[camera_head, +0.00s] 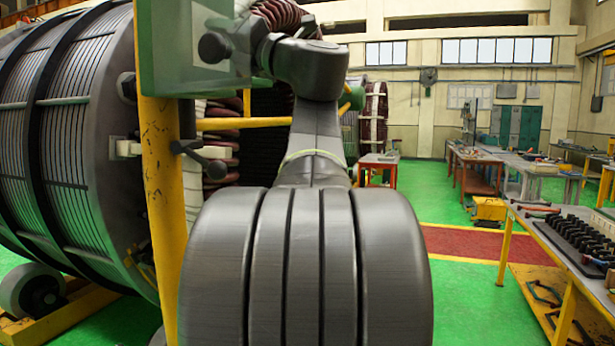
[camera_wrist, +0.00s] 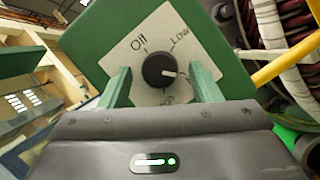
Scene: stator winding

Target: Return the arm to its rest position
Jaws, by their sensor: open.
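In the wrist view my gripper (camera_wrist: 159,76) is open, with its two green fingers apart. A black round knob (camera_wrist: 154,70) shows between and beyond the fingertips, with a clear gap on each side. The knob sits on a pale plate (camera_wrist: 128,50) marked "Off" and "Low"; the lower labels are partly hidden. Its white mark points right. The plate is on a green control box (camera_wrist: 82,43), tilted in this view. In the head view the green box (camera_head: 158,70) is at the upper left, and my arm reaches up to it; the fingers cannot be made out there.
A yellow post (camera_head: 163,190) stands below the box, close to my arm. A large ribbed stator cylinder (camera_head: 75,130) fills the left. A workbench (camera_head: 565,245) with tools is at the right. Green floor (camera_head: 470,295) lies open between my arm and the bench.

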